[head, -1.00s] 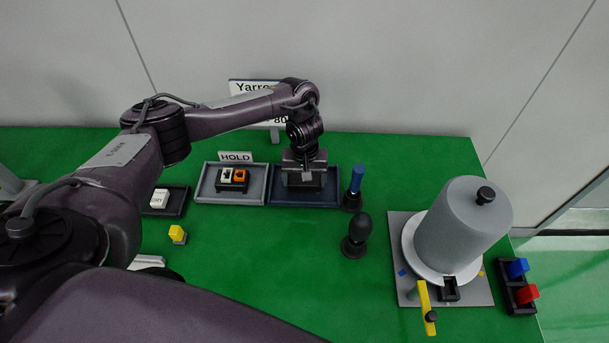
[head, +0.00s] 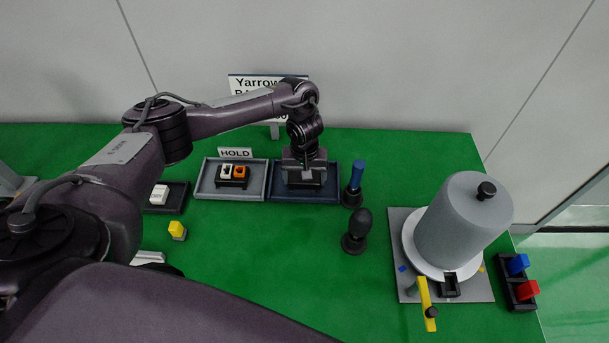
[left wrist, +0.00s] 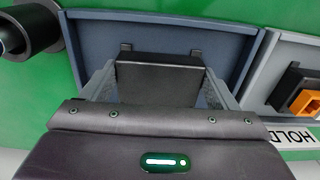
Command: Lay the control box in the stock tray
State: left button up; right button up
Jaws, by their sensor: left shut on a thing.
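My left gripper (head: 304,172) is shut on a black box, which I take for the control box (head: 305,183). It is inside the outline of the navy tray (head: 325,196), which I take for the stock tray. In the left wrist view the dark box (left wrist: 160,78) sits between the two fingers, with the navy tray floor (left wrist: 215,38) around it. The box looks level and close to the floor; I cannot tell whether it touches. The gripper hides part of it. My right gripper is not in view.
A grey tray (head: 203,190) with a HOLD sign (head: 235,153) adjoins on the left, holding a black box with white and orange blocks (head: 233,177). A blue-handled tool (head: 356,175) stands close on the right, a black knobbed piece (head: 357,228) nearer. A grey cylinder (head: 455,225) stands further right.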

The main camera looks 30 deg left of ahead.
pick_arm(q)
jog(key=o, duration=1)
notch_tip(320, 180, up, 8)
jog(key=shift+f+p, duration=0.1)
jog(key=shift+p, duration=0.55)
jog(key=shift+s+f, duration=0.1)
